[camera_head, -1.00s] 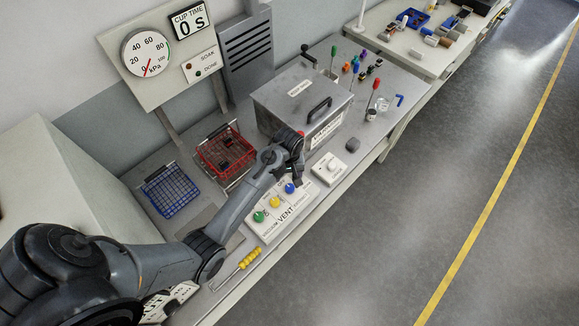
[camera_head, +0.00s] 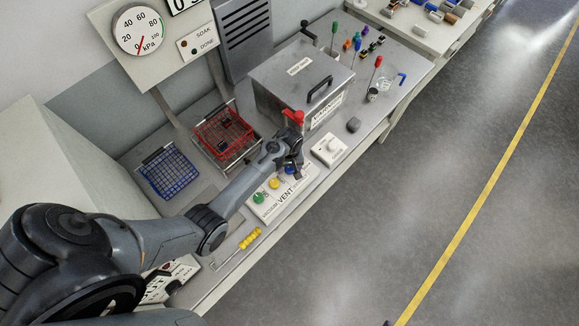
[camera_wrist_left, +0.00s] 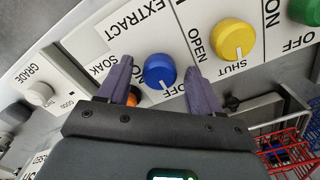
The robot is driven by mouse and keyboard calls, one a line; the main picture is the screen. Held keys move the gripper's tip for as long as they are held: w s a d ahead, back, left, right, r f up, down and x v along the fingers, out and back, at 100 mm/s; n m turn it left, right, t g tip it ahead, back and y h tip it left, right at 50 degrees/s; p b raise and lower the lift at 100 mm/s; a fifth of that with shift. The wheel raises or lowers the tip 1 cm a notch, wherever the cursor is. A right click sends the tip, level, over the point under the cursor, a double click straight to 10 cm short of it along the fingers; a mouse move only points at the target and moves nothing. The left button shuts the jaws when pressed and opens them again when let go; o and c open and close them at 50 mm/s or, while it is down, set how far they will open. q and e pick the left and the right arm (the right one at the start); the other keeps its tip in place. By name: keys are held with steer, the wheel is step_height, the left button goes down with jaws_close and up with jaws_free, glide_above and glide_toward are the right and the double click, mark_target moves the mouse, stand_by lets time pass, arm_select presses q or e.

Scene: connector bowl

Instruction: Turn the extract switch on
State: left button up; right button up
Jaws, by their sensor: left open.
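The extract switch is a blue knob (camera_wrist_left: 159,72) on a white panel (camera_wrist_left: 130,45) lettered EXTRACT. The white line on the knob points toward the OFF lettering. My left gripper (camera_wrist_left: 161,85) is open, with one purple finger on each side of the knob; I cannot tell whether they touch it. In the head view my left gripper (camera_head: 295,172) is over the right end of the VENT panel (camera_head: 287,191) and mostly covers the blue knob (camera_head: 290,170). A small dark purple tip at the bottom edge may be my right gripper (camera_head: 388,323).
A yellow knob (camera_head: 274,183) and a green knob (camera_head: 258,198) share the panel. A white box with a dial (camera_head: 329,149) stands to its right. A metal lidded tank (camera_head: 300,80) and a red basket (camera_head: 228,135) stand behind. A yellow-handled tool (camera_head: 249,239) lies in front.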

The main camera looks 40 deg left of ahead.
arm_select(q)
steer(key=shift+f, duration=0.1)
steer(key=shift+c, duration=0.2)
steer(key=c, duration=1)
